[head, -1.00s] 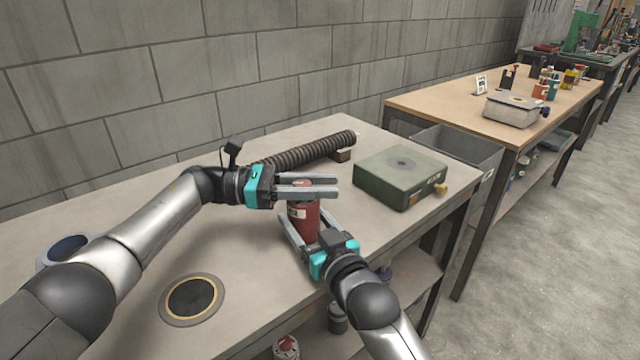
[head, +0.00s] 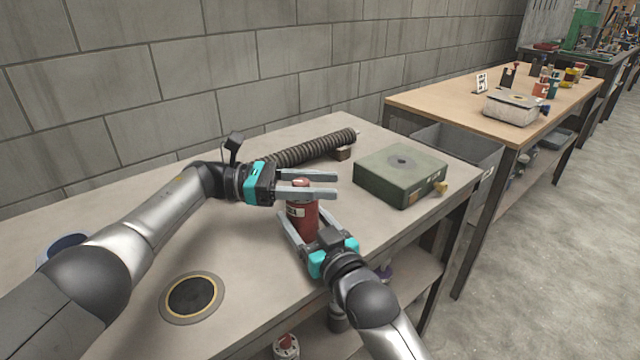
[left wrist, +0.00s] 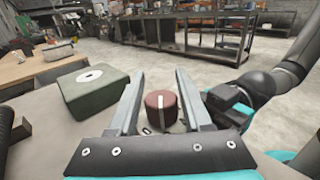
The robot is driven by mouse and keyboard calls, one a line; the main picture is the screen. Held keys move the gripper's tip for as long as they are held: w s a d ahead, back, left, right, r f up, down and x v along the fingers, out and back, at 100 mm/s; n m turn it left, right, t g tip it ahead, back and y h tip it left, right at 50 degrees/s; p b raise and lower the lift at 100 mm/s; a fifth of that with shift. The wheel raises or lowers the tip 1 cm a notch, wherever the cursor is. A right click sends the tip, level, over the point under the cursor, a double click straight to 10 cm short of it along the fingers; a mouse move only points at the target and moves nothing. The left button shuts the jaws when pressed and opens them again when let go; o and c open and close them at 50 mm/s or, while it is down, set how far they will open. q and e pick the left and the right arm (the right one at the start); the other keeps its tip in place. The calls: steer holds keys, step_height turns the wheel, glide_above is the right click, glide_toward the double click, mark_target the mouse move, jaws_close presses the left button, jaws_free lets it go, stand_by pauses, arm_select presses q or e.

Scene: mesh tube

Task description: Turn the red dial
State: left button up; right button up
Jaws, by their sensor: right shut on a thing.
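The red dial (left wrist: 161,110) is a round dark-red knob with a white line on top, between the fingers of my left gripper in the left wrist view. A gap shows on each side of it. In the head view it sits on top of an upright red cylinder (head: 302,221) with a white label, partly hidden by my left fingers. My left gripper (head: 333,184) is open, its fingers on either side of the dial. My right gripper (head: 304,215) is shut on the red cylinder's body from the front, lower down.
A green box (head: 385,185) with a brass knob stands right of the cylinder. A dark ribbed tube (head: 308,151) lies behind, near the wall. A round dark disc (head: 192,296) lies front left on the grey table. A grey bin (head: 460,150) and a wooden table (head: 440,105) are beyond.

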arm_select(q)
steer(key=shift+o, duration=1.1)
step_height(320, 180, up, 10)
step_height(320, 180, down, 5)
steer(key=w+d+n+t+y, duration=0.2)
steer(key=n+t, duration=0.5)
steer(key=t, duration=0.7)
steer(key=s+a+f+n+t+y, duration=0.5)
steer(key=s+a+f+n+y, duration=0.1)
steer(key=s+a+n+y, duration=0.3)
steer(key=x, duration=1.1)
steer(key=shift+d+r+m+t+y, duration=0.3)
steer(key=shift+d, duration=0.15)
steer(key=shift+w, duration=0.1)
